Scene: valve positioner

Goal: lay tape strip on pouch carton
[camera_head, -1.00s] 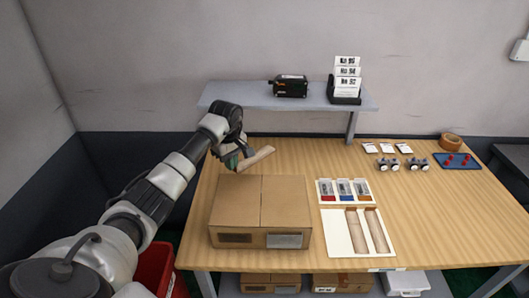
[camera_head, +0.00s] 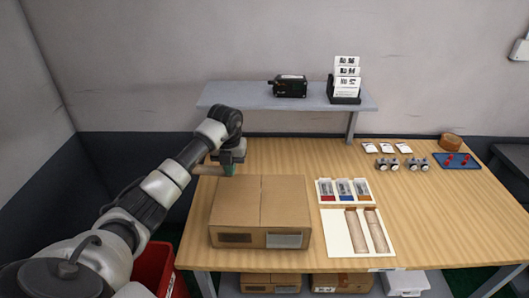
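The pouch carton (camera_head: 236,207) is a closed brown box near the left end of the table, with a seam along its top. My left gripper (camera_head: 229,168) points down just behind the carton's far left edge. It is shut on a tan tape strip (camera_head: 207,170), which sticks out to the left of the fingers; the rest of the strip is hidden by the gripper. I cannot tell whether the strip touches the table or carton. More tan strips (camera_head: 357,230) lie on a white sheet (camera_head: 335,229) right of the carton. My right gripper is not in view.
A white tray (camera_head: 344,201) with red, blue and orange packs lies behind the sheet. A grey shelf (camera_head: 240,97) holds a black device (camera_head: 290,87) and a card rack (camera_head: 346,85). Small metal parts, a tape roll (camera_head: 451,142) and a blue plate (camera_head: 474,161) stand back right. The right front is clear.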

